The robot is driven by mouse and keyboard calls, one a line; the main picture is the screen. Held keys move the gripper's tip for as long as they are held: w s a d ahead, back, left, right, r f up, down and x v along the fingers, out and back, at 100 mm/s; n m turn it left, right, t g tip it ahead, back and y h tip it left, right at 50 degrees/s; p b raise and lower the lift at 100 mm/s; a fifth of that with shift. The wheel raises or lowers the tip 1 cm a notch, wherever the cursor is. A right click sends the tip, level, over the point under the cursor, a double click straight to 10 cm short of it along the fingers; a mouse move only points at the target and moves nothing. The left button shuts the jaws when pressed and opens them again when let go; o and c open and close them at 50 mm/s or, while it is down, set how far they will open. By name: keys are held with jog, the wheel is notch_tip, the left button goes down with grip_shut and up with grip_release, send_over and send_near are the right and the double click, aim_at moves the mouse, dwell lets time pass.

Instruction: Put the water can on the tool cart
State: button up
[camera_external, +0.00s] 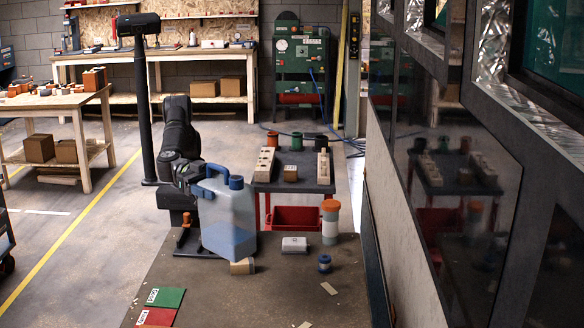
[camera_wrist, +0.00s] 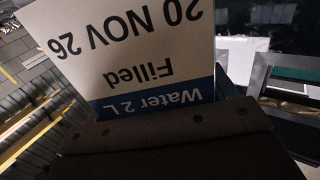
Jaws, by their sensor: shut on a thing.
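The water can (camera_external: 228,222) is a pale, translucent jug with blue liquid low in it and a blue cap. My gripper (camera_external: 203,184) is shut on it near its upper left; the fingertips are mostly hidden. The can is upright over the near table, and I cannot tell whether its base touches. In the wrist view the water can (camera_wrist: 135,45) shows its label upside down: "Water 2 L", "Filled", "20 NOV 26". The tool cart (camera_external: 262,187), with a dark top and red frame, stands behind the near table, to the right of the can.
The cart top holds wooden blocks (camera_external: 265,162), a small box (camera_external: 290,174) and several coloured cups. A wall (camera_external: 405,235) borders the right.

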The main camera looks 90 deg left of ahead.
jog(key=s+d+m+g+h, duration=0.2)
jog(key=s+d, duration=0.3)
jog(key=s, duration=0.3)
send_near(234, 264)
jog(key=x, duration=0.5)
jog(key=f+x, duration=0.1)
jog(key=x, duration=0.2)
jog(key=shift+w, duration=0.55)
jog(key=shift+f, duration=2.05)
jog(key=o, duration=2)
jog(key=shift+f, duration=0.2)
jog(key=shift+o, duration=0.2)
